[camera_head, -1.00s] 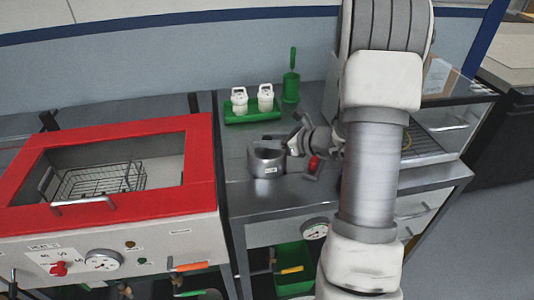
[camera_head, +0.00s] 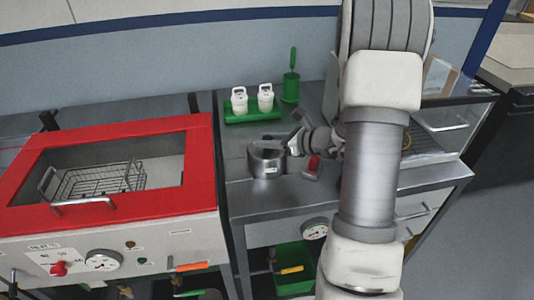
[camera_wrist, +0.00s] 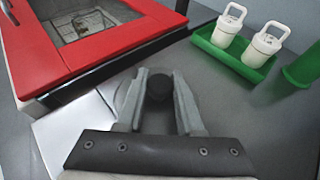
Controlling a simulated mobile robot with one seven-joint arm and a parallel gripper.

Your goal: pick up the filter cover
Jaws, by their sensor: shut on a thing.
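My gripper (camera_head: 286,140) reaches in from the right over the grey metal housing (camera_head: 267,163), which stands on the steel bench and has a small pale label. The housing's top looks closed by a dark grey surface. In the wrist view my gripper (camera_wrist: 159,82) has its two grey fingers on either side of a dark round knob (camera_wrist: 159,88), which I take to be that of the filter cover. The fingers are shut on it. The cover's edge cannot be made out, and I cannot tell whether it rests on the housing or is just above it.
Two white capped bottles (camera_head: 252,99) stand in a green tray at the back, beside a green holder (camera_head: 291,88). A small red-ended part (camera_head: 313,166) lies right of the housing. A red-framed bath (camera_head: 112,168) with a wire basket is at the left.

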